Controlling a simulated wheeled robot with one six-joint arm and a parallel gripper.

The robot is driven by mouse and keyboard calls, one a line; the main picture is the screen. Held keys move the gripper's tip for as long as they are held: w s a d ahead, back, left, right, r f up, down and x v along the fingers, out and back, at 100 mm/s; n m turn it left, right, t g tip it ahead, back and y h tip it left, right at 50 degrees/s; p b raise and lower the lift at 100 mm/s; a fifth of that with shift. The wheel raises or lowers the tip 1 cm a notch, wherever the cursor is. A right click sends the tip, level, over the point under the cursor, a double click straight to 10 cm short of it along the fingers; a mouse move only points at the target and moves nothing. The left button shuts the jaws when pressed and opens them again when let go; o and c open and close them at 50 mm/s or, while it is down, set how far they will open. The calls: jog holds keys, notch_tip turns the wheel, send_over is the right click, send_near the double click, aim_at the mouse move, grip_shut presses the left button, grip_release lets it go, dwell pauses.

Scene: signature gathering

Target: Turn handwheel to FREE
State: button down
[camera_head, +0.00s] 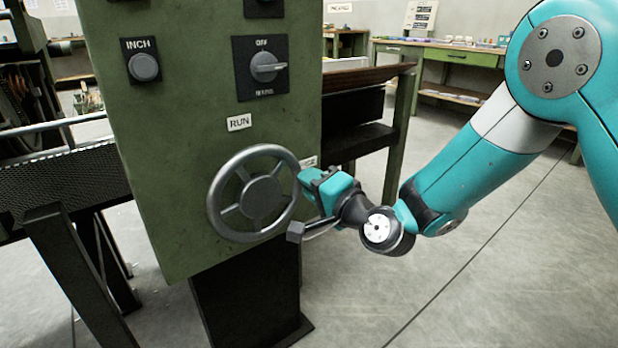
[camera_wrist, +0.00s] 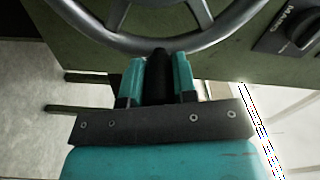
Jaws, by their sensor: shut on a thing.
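The grey spoked handwheel (camera_head: 235,221) is on the front of the green panel (camera_head: 190,170). In the wrist view its rim (camera_wrist: 105,40) crosses the top. A white label reading RUN (camera_head: 239,123) sits above the wheel. Another white label (camera_head: 308,161) at the wheel's upper right is partly hidden by my gripper; I cannot read it fully. My gripper (camera_head: 308,188) is at the right side of the rim. In the wrist view its teal fingers are shut on the wheel's black handle (camera_wrist: 158,72). In the head view the handle is hidden.
An INCH button (camera_head: 144,67) and a rotary switch marked OFF (camera_head: 264,67) are above the wheel. A dark-topped bench (camera_head: 370,76) stands behind the panel at the right. A black mesh bed (camera_head: 60,185) is at the left. Floor at the right is clear beneath my arm.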

jog(key=shift+f+m, duration=0.65)
jog(key=shift+m, duration=0.05)
jog(key=c, duration=0.9)
grip_release()
jog(key=shift+a, duration=0.1)
